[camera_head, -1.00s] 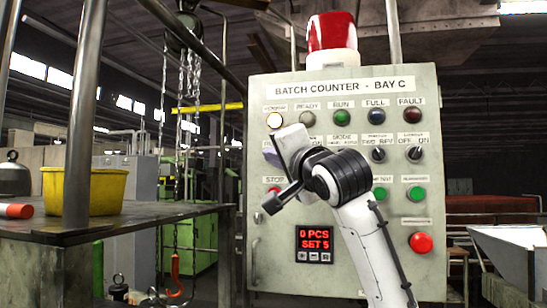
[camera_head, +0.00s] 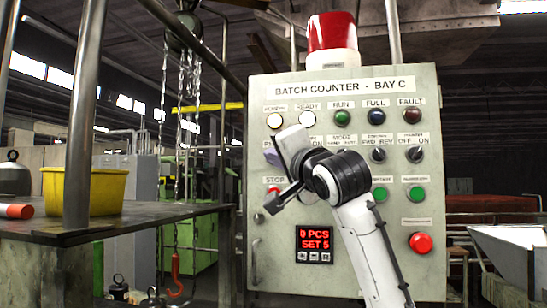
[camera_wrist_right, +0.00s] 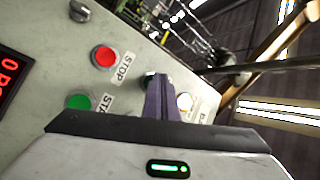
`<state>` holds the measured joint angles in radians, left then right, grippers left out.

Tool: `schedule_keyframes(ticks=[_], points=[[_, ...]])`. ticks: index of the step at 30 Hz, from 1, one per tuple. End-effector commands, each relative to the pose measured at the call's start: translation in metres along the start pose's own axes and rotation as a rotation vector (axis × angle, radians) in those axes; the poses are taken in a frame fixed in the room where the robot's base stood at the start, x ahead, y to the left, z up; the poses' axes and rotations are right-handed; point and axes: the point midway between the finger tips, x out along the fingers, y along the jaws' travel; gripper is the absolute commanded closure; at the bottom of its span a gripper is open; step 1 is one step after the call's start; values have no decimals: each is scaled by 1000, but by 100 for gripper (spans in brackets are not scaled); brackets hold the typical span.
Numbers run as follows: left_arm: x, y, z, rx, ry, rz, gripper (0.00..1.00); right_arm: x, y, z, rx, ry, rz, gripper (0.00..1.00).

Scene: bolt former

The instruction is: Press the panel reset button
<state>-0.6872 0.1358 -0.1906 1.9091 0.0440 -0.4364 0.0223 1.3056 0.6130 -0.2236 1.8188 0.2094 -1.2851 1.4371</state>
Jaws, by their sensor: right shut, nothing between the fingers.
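The grey control panel (camera_head: 350,200) reads "BATCH COUNTER - BAY C". My right gripper (camera_head: 271,155) is at its left side, in the second row of controls, with its fingers shut and empty. In the right wrist view the purple fingers (camera_wrist_right: 158,92) point at the panel, in front of a dark round control (camera_wrist_right: 149,78) that they mostly cover. I cannot read that control's label or tell contact. No reset label is readable. The POWER lamp (camera_head: 274,120) and READY lamp (camera_head: 307,119) glow white. The display (camera_head: 314,239) reads "0 PCS SET 5". My left gripper is not in view.
The red STOP button (camera_wrist_right: 104,58) and green START button (camera_wrist_right: 78,102) are close by. A large red button (camera_head: 420,243) is at the panel's lower right. A table (camera_head: 150,222) with a yellow tub (camera_head: 110,190) stands left. A chain and red hook (camera_head: 176,270) hang between.

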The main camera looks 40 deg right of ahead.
Motion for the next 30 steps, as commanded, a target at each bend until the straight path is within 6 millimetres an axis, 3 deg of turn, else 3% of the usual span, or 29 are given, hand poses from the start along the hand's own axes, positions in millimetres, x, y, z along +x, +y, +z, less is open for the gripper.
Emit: schedule_keyframes(ticks=[15, 30], points=[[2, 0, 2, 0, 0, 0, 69, -9, -4, 4, 1, 1, -1, 100], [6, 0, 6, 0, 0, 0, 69, -47, -25, 25, 0, 0, -2, 100]])
